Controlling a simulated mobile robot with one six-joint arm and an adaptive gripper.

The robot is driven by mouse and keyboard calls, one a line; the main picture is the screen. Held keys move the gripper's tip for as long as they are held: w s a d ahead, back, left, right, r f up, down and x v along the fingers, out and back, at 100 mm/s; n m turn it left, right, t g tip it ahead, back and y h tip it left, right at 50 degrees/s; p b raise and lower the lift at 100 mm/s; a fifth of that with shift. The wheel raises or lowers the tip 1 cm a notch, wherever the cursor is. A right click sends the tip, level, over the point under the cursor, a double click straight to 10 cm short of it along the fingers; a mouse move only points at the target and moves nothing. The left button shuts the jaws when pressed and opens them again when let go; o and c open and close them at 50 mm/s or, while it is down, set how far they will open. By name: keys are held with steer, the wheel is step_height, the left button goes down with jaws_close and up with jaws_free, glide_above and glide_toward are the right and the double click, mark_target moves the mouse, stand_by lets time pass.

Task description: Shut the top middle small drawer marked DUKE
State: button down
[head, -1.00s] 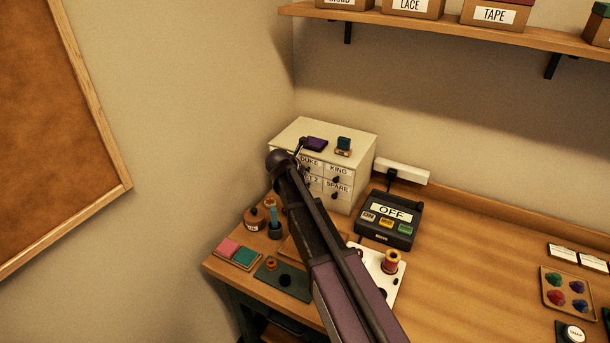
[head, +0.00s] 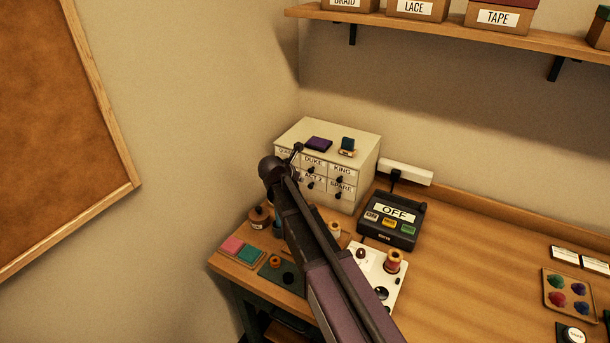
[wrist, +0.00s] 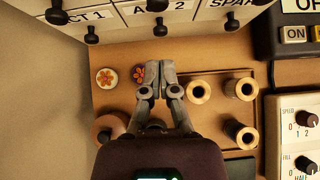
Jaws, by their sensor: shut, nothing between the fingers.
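The cream drawer cabinet (head: 360,162) stands in the table's back left corner. Its DUKE drawer (head: 314,162) is the middle one of the top row; its front looks level with the KING drawer (head: 342,169). In the wrist view a dark knob (wrist: 157,5) at the top edge appears to be DUKE's, above the ACT 2 drawer (wrist: 157,12); the DUKE label is out of that view. My gripper (wrist: 155,67) is shut and empty, in front of the cabinet and apart from the drawer fronts. In the head view my arm partly hides the top left drawer.
A purple pad (head: 319,143) and a small teal-topped block (head: 347,145) sit on the cabinet. Below my gripper are flower buttons (wrist: 106,78) and several spools (wrist: 199,91). A control box marked OFF (head: 393,220) stands to the right. The table's middle is clear.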

steer(key=p+v, duration=0.5)
steer(key=v, duration=0.3)
steer(key=shift+r, duration=0.1)
stand_by(0.5)
steer(key=s+d+f+m+g+y+b, duration=0.1)
steer(key=s+d+f+m+g, duration=0.3)
steer(key=s+d+m, duration=0.4)
steer(key=s+d+f+m+g+y+b, duration=0.2)
steer(key=s+d+m, duration=0.7)
steer(key=s+m, duration=0.5)
steer(key=shift+s+d+f+m+g+y, duration=0.25)
steer(key=shift+f+m+g+y, duration=1.05)
steer(key=shift+m, duration=2.2)
steer(key=shift+f+t, duration=0.25)
steer(key=shift+t, duration=0.15)
